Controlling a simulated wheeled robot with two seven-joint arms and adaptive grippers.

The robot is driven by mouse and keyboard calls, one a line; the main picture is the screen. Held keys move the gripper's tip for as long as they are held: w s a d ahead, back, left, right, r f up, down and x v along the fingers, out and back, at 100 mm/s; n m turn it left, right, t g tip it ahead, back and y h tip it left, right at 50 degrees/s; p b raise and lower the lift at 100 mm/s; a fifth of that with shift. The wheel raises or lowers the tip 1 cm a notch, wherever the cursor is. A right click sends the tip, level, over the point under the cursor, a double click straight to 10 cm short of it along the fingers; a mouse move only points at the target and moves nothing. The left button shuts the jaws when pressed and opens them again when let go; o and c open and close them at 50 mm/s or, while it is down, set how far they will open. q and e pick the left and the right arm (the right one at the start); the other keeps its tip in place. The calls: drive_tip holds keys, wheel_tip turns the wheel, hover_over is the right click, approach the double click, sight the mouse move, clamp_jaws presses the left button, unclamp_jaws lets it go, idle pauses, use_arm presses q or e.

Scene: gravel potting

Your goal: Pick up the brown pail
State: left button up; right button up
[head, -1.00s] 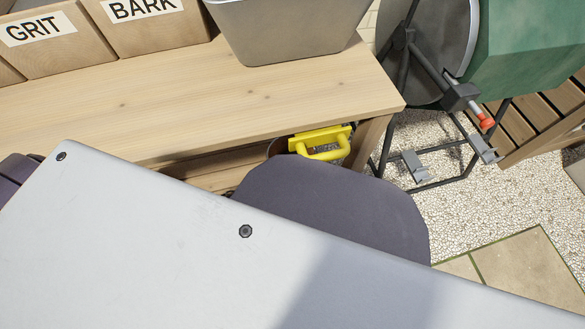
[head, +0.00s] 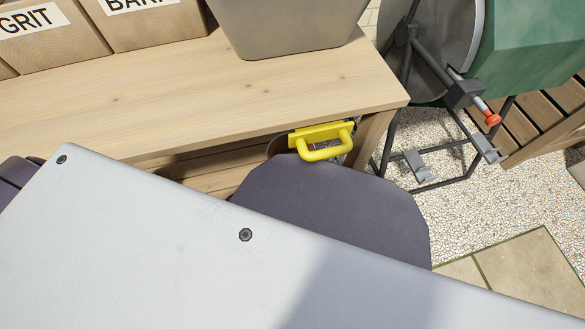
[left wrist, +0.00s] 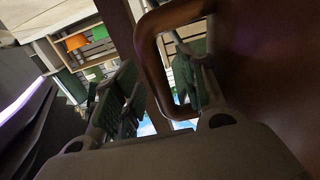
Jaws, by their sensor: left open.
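In the left wrist view a large smooth brown body (left wrist: 265,75), which looks like the brown pail, fills the right side. A brown looped handle (left wrist: 147,60) joins it. My left gripper (left wrist: 158,95) is open at this handle. The loop's outer bar lies between the two fingers, and the right finger shows through the loop. I cannot tell whether either finger touches it. In the head view my own body hides the left gripper, and I cannot make out the pail for certain. My right gripper is in neither view.
A wooden bench (head: 200,95) carries boxes labelled GRIT (head: 45,40) and BARK and a grey tub (head: 285,30). A yellow handle (head: 322,142) shows under its front edge. A green drum on a black frame (head: 450,178) stands to the right, over gravel.

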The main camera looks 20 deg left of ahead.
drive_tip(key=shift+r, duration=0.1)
use_arm(q)
drive_tip(key=shift+c, duration=0.7)
clamp_jaws()
drive_tip(key=shift+w+r, duration=0.1)
drive_tip(key=shift+r, duration=0.15)
